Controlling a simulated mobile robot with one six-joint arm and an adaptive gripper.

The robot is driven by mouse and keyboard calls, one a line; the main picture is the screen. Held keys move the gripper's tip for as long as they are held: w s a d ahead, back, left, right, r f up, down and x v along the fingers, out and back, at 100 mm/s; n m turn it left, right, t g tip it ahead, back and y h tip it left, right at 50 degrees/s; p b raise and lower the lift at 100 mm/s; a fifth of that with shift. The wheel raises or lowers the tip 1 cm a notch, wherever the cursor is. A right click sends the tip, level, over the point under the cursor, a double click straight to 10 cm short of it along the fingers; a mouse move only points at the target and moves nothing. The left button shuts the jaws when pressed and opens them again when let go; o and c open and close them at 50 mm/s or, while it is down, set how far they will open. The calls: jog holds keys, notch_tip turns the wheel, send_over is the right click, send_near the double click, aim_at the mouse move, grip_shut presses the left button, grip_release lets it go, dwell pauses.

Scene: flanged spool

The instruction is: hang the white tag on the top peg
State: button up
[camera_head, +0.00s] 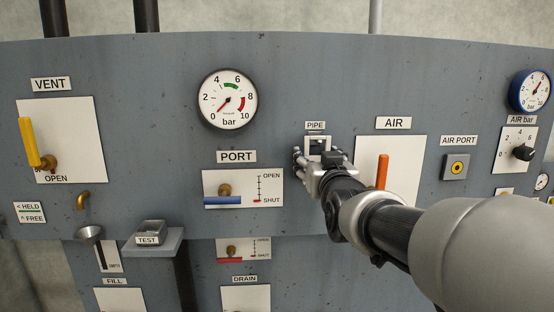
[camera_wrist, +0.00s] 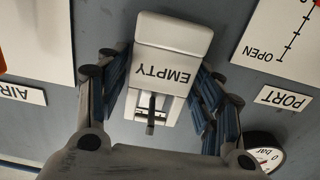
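The white tag (camera_wrist: 172,38), lettered EMPTY, shows upside down in the wrist view, close to the panel. My gripper (camera_wrist: 162,70) has a finger on each side of it, and the pads appear to touch its edges. A dark peg-like piece (camera_wrist: 151,112) shows at the tag's slotted end; I cannot tell whether the tag bears on it. In the head view, my gripper (camera_head: 312,165) is just below the PIPE label (camera_head: 315,125). A white frame with a dark opening (camera_head: 318,139) shows above the fingers. Any other peg is hidden or unclear.
The AIR plate with an orange lever (camera_head: 383,172) is close to the right of my gripper. The PORT plate with a blue lever (camera_head: 222,200) is to its left. A bar gauge (camera_head: 228,98) is at upper left. The panel above the PIPE label is clear.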

jog(key=shift+o, duration=0.8)
jog(key=s, duration=1.2)
jog(key=s+f+g+b, duration=0.2)
jog(key=s+f+b, duration=0.15)
jog(key=f, duration=0.45)
jog(key=s+f+g+b, duration=0.25)
jog(key=f+b, duration=0.25)
jog(key=f, duration=0.4)
jog(key=s+f+g+b, duration=0.2)
jog(key=s+f+b, duration=0.15)
jog(key=f, duration=0.45)
jog(key=s+f+g+b, duration=0.3)
jog(key=s+f+b, duration=0.2)
jog(key=s+f, duration=0.3)
jog(key=s+f+g+b, duration=0.4)
jog(key=s+f, duration=0.5)
jog(key=f, duration=0.5)
jog(key=shift+f+b, duration=0.3)
jog(key=shift+b, duration=0.6)
